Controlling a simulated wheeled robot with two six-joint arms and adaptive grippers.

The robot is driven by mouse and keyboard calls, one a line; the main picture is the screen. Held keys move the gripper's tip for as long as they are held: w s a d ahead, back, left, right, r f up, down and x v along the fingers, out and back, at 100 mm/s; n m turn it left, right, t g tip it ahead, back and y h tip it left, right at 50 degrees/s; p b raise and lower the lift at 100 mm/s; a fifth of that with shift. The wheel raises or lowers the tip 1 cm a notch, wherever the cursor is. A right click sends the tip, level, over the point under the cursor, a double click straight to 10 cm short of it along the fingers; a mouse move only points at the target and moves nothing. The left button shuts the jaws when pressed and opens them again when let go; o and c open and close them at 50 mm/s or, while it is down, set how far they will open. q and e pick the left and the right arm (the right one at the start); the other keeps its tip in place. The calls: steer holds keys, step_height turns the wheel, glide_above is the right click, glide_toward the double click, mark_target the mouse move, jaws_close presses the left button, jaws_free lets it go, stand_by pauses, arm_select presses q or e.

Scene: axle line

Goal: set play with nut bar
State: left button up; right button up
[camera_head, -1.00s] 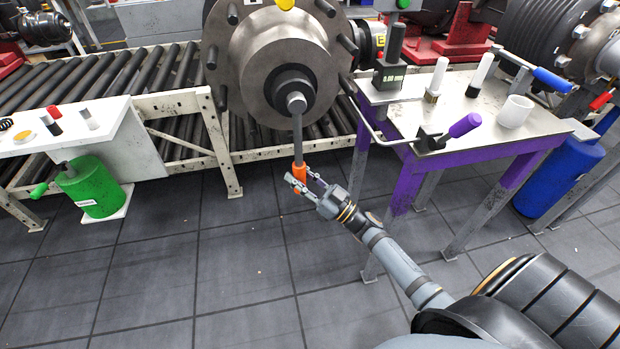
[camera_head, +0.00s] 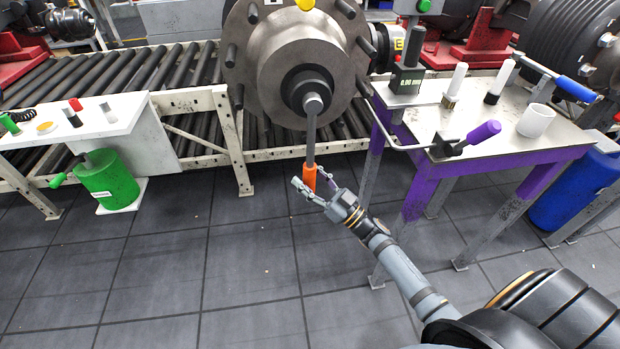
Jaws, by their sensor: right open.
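The nut bar is a grey rod (camera_head: 311,142) with an orange grip (camera_head: 309,177). It hangs nearly straight down from the nut (camera_head: 312,103) at the centre of the large grey hub (camera_head: 275,65). My right gripper (camera_head: 311,184) is open at the orange grip, with one finger on each side of it. I cannot tell whether the fingers touch the grip. A dark gauge with a small display (camera_head: 407,80), reading about 0.00, stands on the purple-framed table. A yellow piece (camera_head: 305,4) shows at the hub's top edge. My left gripper is out of view.
The purple-framed table (camera_head: 470,130) at right carries a purple-handled lever (camera_head: 483,132) and a white cup (camera_head: 535,120). A roller conveyor (camera_head: 180,75) runs behind. A white bench (camera_head: 100,135) with a green cylinder (camera_head: 107,180) stands at left. The tiled floor in front is clear.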

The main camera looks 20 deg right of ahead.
steer(key=v, duration=1.2)
steer(key=w+d+f+m+g+h+p, duration=0.1)
steer(key=d+f+m+h+p, duration=0.2)
steer(key=d+f+h, duration=0.35)
steer(key=s+d+f+m+g+h+p, duration=0.1)
steer(key=s+f+m+g+h+p, duration=0.25)
steer(key=f, duration=0.75)
steer(key=s+d+f+n+g+h+p, duration=0.15)
steer(key=s+f+g, duration=0.25)
steer(key=s+f, duration=0.5)
steer(key=s+a+f+g, duration=0.2)
steer(key=s+f+g, duration=0.1)
steer(key=s, duration=0.4)
steer(key=s+a+f+g+p, duration=0.1)
steer(key=s+a+f+g, duration=0.2)
steer(key=s+f, duration=0.3)
steer(key=s+a+f+g+p, duration=0.1)
steer(key=s+a+f+g, duration=0.2)
steer(key=s, duration=0.7)
step_height(320, 180, down, 2)
steer(key=shift+f+h, duration=0.1)
steer(key=shift+h, duration=0.35)
steer(key=shift+w+g, duration=0.1)
steer(key=shift+g, duration=0.15)
jaws_close()
